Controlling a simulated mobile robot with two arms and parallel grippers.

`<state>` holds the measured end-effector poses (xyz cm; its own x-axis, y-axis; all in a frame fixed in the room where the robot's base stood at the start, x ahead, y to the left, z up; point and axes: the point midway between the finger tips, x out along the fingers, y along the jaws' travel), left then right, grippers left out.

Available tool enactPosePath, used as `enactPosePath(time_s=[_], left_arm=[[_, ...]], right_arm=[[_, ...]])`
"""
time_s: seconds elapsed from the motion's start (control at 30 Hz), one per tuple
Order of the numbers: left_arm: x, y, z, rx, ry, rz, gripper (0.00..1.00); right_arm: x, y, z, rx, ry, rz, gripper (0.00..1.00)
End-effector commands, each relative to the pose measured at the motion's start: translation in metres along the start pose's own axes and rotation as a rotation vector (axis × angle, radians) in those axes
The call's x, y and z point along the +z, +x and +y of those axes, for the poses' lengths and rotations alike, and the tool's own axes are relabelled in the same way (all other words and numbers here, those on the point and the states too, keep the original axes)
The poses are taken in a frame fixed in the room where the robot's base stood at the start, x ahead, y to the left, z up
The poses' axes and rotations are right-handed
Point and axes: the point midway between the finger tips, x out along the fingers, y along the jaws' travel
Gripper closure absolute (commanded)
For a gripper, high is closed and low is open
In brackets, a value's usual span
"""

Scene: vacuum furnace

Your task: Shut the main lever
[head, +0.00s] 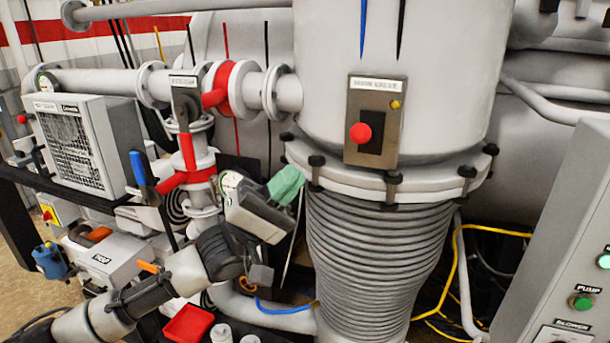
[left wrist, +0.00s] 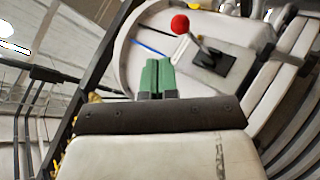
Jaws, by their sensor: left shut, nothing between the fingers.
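The main lever's red knob (head: 360,132) sticks out of a dark slot in a metal plate (head: 376,97) on the large white cylinder. The label above it is small and seems to read "MAIN VALVE". My left gripper (head: 287,186) has green fingers, closed together and empty. In the head view it is below and left of the plate, apart from the knob. In the left wrist view the closed fingers (left wrist: 157,78) point toward the plate (left wrist: 215,62), with the red knob (left wrist: 180,24) above and slightly right of them. My right gripper is not in view.
A bolted flange (head: 385,187) and ribbed bellows (head: 375,250) lie below the plate. Red-handled valves and pipes (head: 215,98) stand at left. A grey control panel (head: 560,240) with green buttons stands at right. Free space lies in front of the cylinder.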

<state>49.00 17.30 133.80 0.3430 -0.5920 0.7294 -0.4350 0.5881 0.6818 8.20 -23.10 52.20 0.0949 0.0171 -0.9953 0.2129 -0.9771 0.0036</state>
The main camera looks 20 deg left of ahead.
Motion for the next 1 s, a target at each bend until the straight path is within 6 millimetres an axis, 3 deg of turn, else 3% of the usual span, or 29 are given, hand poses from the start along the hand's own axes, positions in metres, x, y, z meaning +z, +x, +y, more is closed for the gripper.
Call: enactPosePath(time_s=[0.1, 0.3, 0.6, 0.9, 1.0], left_arm=[[0.005, -0.022, 0.004, -0.006, 0.001, 0.002, 1.00], [0.011, -0.038, 0.015, -0.003, 0.001, 0.002, 1.00], [0.012, -0.039, 0.018, -0.001, 0.000, 0.001, 1.00], [0.011, -0.040, 0.017, -0.002, 0.003, 0.003, 1.00], [-0.001, -0.047, 0.005, -0.024, 0.046, 0.039, 1.00]], right_arm=[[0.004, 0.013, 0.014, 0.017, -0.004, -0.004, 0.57], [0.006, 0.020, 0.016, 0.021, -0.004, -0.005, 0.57], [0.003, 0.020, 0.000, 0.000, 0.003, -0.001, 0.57], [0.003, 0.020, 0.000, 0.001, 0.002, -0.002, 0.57], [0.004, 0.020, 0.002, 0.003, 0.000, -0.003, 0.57]])
